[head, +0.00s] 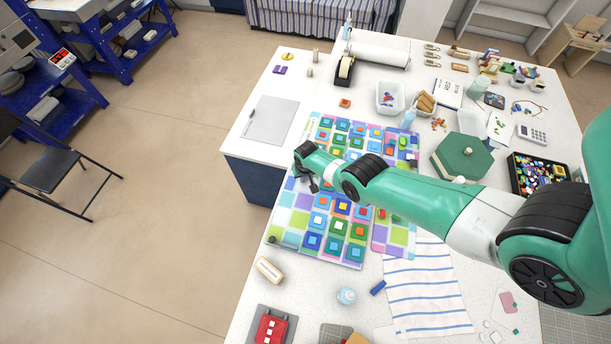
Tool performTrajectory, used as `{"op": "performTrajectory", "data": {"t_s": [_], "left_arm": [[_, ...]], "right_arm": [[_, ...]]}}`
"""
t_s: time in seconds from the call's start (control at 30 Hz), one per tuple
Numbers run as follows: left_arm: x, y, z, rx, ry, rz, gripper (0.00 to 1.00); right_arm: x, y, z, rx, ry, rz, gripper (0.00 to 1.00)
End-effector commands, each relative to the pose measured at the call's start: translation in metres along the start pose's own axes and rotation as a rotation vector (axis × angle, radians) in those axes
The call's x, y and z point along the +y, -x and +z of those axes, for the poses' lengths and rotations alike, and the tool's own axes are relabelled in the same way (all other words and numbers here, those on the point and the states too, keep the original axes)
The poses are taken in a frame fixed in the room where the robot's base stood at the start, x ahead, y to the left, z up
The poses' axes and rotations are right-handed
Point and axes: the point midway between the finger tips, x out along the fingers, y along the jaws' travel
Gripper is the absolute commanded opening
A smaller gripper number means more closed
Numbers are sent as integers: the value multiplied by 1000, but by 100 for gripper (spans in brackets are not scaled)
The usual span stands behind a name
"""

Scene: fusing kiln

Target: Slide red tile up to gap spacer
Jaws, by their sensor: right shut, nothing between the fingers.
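My right gripper (313,185) hangs over the left part of a colourful checkered mat (288,236). It looks shut and empty, with its fingers small and dark. The mat carries several stacked coloured squares, some with red or orange centres. A small orange-red tile (345,103) lies alone on the white table beyond the mat, apart from my gripper. I cannot tell which red piece is the task's tile. I cannot make out a gap spacer; my right arm covers part of the mat. My left gripper is not in view.
A tape dispenser (345,70), a white tray (390,97) and a green hexagonal box (461,156) stand at the back. A grey sheet (269,121) lies at left.

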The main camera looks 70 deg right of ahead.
Motion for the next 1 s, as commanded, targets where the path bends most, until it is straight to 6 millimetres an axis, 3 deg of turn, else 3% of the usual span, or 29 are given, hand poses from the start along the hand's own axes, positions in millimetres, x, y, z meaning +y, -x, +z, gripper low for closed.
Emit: {"op": "performTrajectory", "data": {"t_s": [1.0], "left_arm": [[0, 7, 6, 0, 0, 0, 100]], "right_arm": [[-10, 0, -3, 1, 0, 0, 0]]}}
